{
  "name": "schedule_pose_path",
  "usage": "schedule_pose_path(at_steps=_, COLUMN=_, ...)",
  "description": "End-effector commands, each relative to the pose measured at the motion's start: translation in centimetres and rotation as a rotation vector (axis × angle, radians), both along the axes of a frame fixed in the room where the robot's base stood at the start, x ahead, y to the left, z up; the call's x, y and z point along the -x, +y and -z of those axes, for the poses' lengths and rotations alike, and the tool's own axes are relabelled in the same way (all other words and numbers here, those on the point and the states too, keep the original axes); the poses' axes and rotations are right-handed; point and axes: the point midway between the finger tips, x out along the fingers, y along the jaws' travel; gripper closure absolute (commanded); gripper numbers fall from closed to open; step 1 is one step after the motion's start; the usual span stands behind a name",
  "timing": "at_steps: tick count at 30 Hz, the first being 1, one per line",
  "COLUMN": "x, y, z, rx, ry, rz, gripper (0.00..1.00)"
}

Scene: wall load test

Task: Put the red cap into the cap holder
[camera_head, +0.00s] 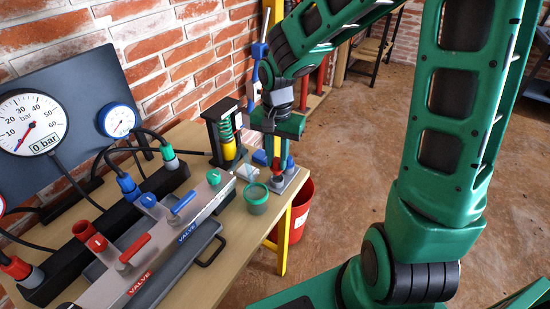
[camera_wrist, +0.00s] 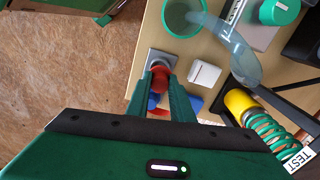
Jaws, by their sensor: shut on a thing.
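The red cap (camera_head: 277,164) is between the fingers of my gripper (camera_head: 276,168), at the far right corner of the table. In the wrist view the red cap (camera_wrist: 159,76) shows between the two green fingertips of my gripper (camera_wrist: 159,82). My gripper is shut on it. A grey square block (camera_head: 293,181), which looks like the cap holder, is right at the cap's lower end; it also shows in the wrist view (camera_wrist: 154,56). I cannot tell whether the cap is inside it or just above. Blue parts (camera_head: 290,162) show beside the fingers, partly hidden.
A green cup (camera_head: 257,199) stands close to the block. A black stand with a yellow and green coiled tool (camera_head: 229,145) is behind. Valve manifold (camera_head: 150,235) and gauge panel (camera_head: 75,125) fill the left. A red bucket (camera_head: 301,210) is beyond the table edge.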

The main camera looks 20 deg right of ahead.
Motion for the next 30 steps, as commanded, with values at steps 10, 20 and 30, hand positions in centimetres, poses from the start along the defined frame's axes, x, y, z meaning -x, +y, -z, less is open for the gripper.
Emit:
schedule_pose_path(at_steps=10, x=0.0, y=-0.1, z=0.5, rx=0.000, ry=0.000, rz=0.001, gripper=1.00)
schedule_pose_path(at_steps=20, x=0.0, y=-0.1, z=1.2, rx=0.000, ry=0.000, rz=0.002, gripper=1.00)
schedule_pose_path(at_steps=30, x=0.0, y=-0.1, z=1.2, rx=0.000, ry=0.000, rz=0.002, gripper=1.00)
